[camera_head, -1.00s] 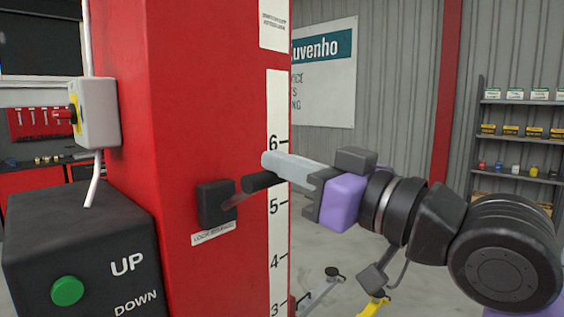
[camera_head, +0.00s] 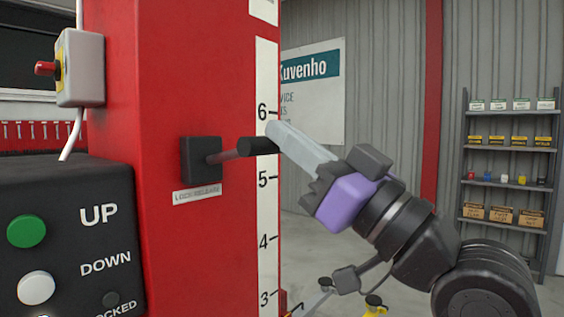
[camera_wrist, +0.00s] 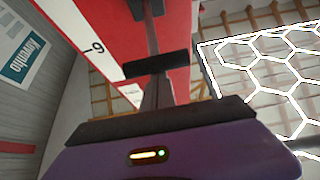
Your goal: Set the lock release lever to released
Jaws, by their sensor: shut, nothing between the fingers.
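The lock release lever has a black handle grip (camera_head: 259,146) on a reddish rod that comes out of a black square base (camera_head: 201,160) on the red post. A label (camera_head: 197,194) sits under the base. The lever points right and slightly up in the head view. My gripper (camera_head: 274,130) is shut and empty, with its fingertips at the far end of the black grip, seeming to touch it or very close. In the wrist view the black grip (camera_wrist: 155,64) lies across just beyond my fingertips (camera_wrist: 156,84). The exact contact cannot be told.
The red post (camera_head: 150,240) carries a white number scale (camera_head: 267,215). A black control box (camera_head: 65,245) with UP and DOWN buttons stands at left, with a switch box (camera_head: 80,68) above it. Shelves (camera_head: 508,170) stand far right. Open floor lies right of the post.

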